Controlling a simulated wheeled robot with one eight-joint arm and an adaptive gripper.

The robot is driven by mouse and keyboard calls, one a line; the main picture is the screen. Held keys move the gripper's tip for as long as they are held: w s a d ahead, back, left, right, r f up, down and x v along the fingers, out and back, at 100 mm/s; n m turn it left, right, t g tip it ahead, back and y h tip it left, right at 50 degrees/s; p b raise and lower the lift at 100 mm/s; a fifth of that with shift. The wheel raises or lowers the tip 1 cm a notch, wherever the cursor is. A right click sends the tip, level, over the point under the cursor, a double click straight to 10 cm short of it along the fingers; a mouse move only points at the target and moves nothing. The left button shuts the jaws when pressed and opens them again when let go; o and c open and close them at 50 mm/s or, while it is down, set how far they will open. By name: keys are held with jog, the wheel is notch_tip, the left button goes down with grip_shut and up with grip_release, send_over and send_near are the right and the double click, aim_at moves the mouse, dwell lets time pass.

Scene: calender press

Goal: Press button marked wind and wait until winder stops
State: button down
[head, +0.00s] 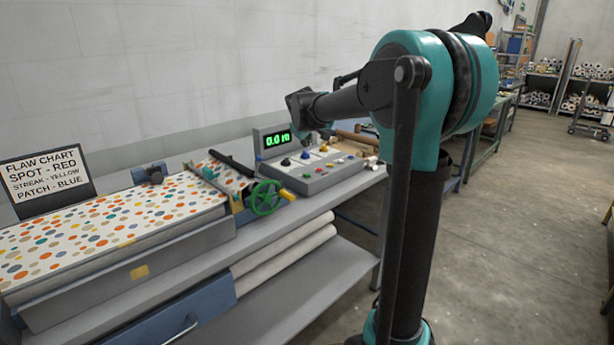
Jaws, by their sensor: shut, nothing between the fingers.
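The control panel (318,177) is a grey sloped box on the bench, with several coloured buttons and knobs. Its raised display (277,139) reads 0.0 m in green. The button labels are too small to read, so I cannot tell which one is marked wind. My gripper (301,110) is the dark end of my arm, above the back of the panel and apart from the buttons. It is shut and empty; its fingertips are hard to make out. The winder cannot be clearly identified. Spotted material (110,232) lies flat along the machine bed.
A green handwheel (266,198) stands just left of the panel. A flaw chart sign (46,177) reads spot red, streak yellow, patch blue. White rolls (285,247) lie under the bench top. My arm hides part of the area right of the panel. Open floor lies at right.

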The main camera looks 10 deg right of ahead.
aim_at(307, 175)
jog(key=shift+f, duration=0.1)
jog(key=shift+f, duration=4.35)
jog(key=shift+f, duration=0.15)
jog(key=shift+f, duration=0.25)
jog(key=shift+f, duration=0.35)
jog(key=shift+r, duration=0.8)
jog(key=shift+r, duration=2.5)
